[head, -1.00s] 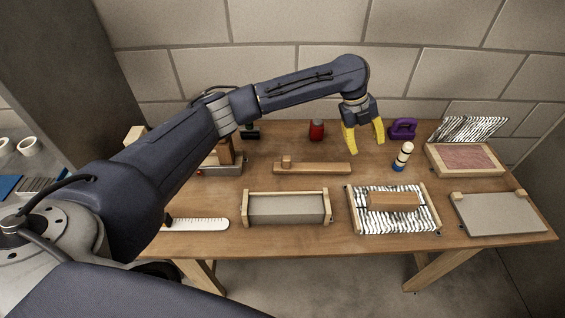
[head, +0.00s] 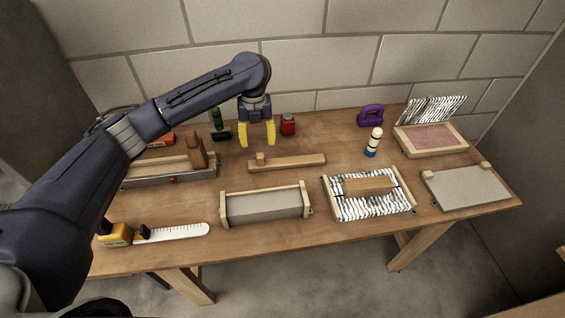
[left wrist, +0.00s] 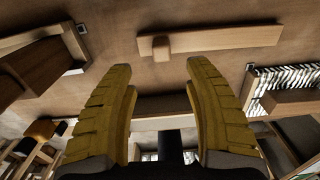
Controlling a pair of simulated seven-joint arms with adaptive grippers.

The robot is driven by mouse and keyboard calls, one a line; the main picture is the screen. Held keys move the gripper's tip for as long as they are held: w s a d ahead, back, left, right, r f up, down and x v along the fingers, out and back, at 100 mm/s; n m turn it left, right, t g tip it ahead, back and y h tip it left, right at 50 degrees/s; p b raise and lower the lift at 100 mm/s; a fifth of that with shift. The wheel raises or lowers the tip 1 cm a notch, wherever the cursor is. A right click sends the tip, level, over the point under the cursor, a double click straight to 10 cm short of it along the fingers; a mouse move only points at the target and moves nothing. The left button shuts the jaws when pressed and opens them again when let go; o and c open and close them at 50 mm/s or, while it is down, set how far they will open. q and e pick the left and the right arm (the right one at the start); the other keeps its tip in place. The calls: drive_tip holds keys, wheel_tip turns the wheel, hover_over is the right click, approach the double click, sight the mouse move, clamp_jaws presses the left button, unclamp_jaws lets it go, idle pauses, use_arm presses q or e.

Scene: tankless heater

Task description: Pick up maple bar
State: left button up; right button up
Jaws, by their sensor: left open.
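A long, light brown wooden bar with a small block near its left end, likely the maple bar (head: 290,162), lies flat in the middle of the table. It also shows across the top of the left wrist view (left wrist: 225,39). My left gripper (head: 258,143), with yellow fingers, is open and empty. It hangs pointing down, near the bar's left end in the head view and apart from it. In the left wrist view the two fingers (left wrist: 160,105) are spread wide with nothing between them. My right gripper is not in view.
A grey tray with wooden ends (head: 264,206) and a striped tray holding a brown block (head: 369,185) stand in front. A red canister (head: 288,124), purple object (head: 371,115) and striped bottle (head: 373,142) stand behind. A wooden block on a grey base (head: 170,172) is at left.

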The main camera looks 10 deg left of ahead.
sight(260, 155)
use_arm(q)
drive_tip(key=shift+d+f, duration=0.1)
drive_tip(key=shift+f, duration=5.1)
clamp_jaws()
